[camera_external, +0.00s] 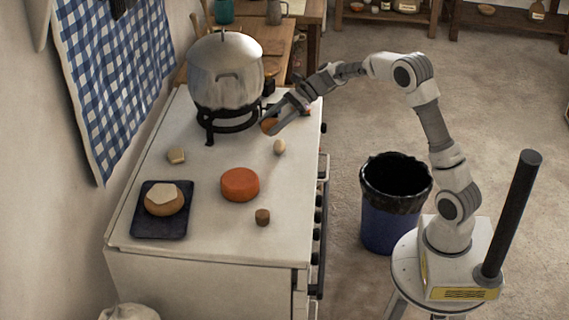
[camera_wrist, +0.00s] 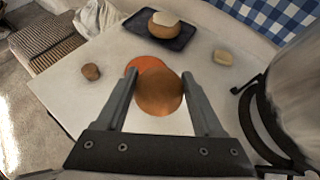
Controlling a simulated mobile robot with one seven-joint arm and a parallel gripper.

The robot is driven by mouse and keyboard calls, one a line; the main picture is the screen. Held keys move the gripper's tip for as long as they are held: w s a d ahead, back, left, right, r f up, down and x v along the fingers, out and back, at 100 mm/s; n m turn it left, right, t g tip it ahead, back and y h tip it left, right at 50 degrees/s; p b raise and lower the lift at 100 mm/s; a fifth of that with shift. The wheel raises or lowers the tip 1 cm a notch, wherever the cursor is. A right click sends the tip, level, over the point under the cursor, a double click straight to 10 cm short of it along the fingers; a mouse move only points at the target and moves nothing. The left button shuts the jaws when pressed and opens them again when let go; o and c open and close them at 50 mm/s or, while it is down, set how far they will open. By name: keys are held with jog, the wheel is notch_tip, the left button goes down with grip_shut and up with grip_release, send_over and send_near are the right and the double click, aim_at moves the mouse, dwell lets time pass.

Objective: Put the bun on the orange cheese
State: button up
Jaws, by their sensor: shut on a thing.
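My gripper (camera_external: 274,127) is over the white stove top, just in front of the pot. It is shut on a round brown bun (camera_external: 268,125). In the wrist view the bun (camera_wrist: 160,95) sits between the two fingers (camera_wrist: 159,80). The orange cheese (camera_external: 240,184), a thick round disc, lies flat on the stove top, apart from the bun and nearer the external camera. In the wrist view the cheese (camera_wrist: 147,64) shows beyond the bun, which partly hides it.
A metal pot (camera_external: 225,75) stands on a black burner close by my gripper. A dark tray (camera_external: 146,220) bears a tan round thing with a pale top.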

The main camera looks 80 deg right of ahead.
jog(key=b, duration=0.2)
send_over(239, 178)
notch_tip(239, 178, down, 7)
jog(key=shift+r, duration=0.1)
notch_tip(239, 178, down, 4)
jog(key=shift+f+b, duration=0.1)
jog(key=shift+b, duration=0.5)
jog(key=o, duration=0.8)
jog(key=p+v, duration=0.1)
jog(key=v, duration=1.1)
jog(key=shift+w+d+p, duration=0.1)
jog(key=shift+d+p, duration=0.05)
jog(key=shift+p, duration=0.2)
